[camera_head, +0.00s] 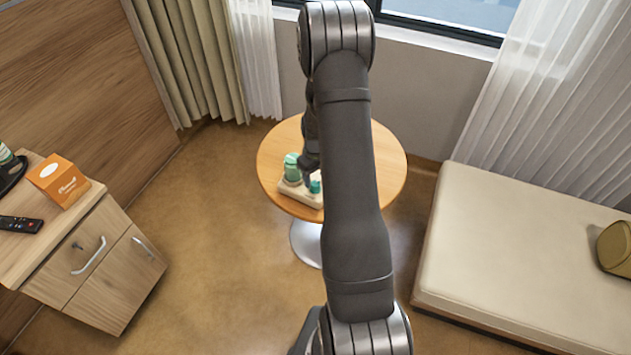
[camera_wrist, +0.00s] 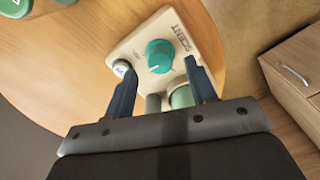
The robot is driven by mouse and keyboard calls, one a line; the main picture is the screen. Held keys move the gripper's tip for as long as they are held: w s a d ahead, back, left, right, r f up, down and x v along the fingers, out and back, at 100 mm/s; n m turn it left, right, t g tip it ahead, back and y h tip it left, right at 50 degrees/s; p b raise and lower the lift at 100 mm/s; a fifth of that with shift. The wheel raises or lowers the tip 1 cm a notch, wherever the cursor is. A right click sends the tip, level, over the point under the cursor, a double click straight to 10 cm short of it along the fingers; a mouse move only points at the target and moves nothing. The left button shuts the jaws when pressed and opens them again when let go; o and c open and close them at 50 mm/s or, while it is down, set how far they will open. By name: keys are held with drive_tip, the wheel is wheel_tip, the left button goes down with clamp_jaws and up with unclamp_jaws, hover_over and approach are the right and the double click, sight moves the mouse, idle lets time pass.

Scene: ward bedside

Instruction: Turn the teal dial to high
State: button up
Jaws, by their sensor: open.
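The teal dial (camera_wrist: 160,56) sits on a cream device (camera_wrist: 206,44) marked "SCENT" on the round wooden table. It has a small pale mark, but its setting is too small to read. In the head view the dial (camera_head: 315,187) shows beside my arm. My gripper (camera_wrist: 160,70) is open, its two fingers on either side of the dial in the picture. I cannot tell whether they touch it. A green cylinder (camera_wrist: 181,97) and a silver round knob (camera_wrist: 121,68) are also on the device. In the head view my gripper (camera_head: 309,165) is partly hidden by my arm.
Green things (camera_wrist: 16,7) are at the wrist view's top left corner. A bedside cabinet (camera_head: 110,262) with an orange box (camera_head: 58,181) stands left, and a cream couch (camera_head: 515,250) right.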

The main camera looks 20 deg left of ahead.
drive_tip(key=shift+f, duration=1.45)
drive_tip(key=c, duration=1)
drive_tip(key=shift+m, duration=2.4)
drive_tip(key=o, duration=1)
wheel_tip(320, 180, up, 18)
drive_tip(key=shift+f, duration=0.25)
drive_tip(key=shift+f, duration=0.1)
